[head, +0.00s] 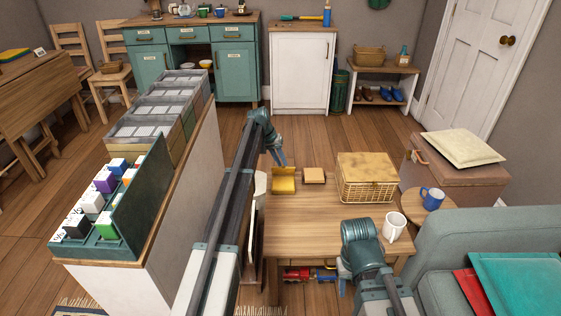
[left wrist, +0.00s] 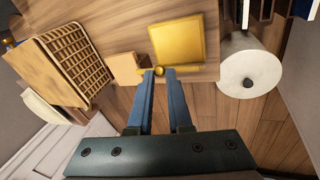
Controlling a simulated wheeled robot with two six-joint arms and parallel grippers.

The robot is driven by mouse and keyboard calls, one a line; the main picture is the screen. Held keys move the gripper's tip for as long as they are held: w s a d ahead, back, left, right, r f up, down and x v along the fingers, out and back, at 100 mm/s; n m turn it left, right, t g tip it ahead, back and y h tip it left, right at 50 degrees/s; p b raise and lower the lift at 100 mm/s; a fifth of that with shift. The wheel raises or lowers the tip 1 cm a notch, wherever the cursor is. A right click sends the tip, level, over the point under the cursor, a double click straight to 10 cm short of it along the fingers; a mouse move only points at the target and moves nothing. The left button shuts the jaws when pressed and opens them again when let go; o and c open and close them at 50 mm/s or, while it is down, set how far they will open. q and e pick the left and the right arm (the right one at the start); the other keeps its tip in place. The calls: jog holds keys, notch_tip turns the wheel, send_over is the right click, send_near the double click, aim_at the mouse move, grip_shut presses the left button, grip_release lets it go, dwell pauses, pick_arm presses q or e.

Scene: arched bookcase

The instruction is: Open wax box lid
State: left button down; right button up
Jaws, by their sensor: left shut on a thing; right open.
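The wax box (head: 284,187) is a small yellow box at the far edge of the wooden table. Its lid (head: 285,170) appears raised at the back; the exact angle is hard to tell.
A tan block (head: 314,176) stands close beside the wax box. A wicker basket (head: 368,180) and a white mug (head: 395,227) are further right on the table (head: 310,228). The table's middle is clear.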

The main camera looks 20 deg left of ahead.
dwell(0.4)
pick_arm(q)
jog(key=c, duration=0.9)
grip_release()
jog(key=shift+o, duration=0.2)
jog(key=shift+r, duration=0.1)
jog(key=p+v, duration=1.2)
jog(key=v, duration=0.1)
jog(key=shift+r+p, duration=0.3)
jog(key=shift+p, duration=0.1)
jog(key=shift+a, duration=0.1)
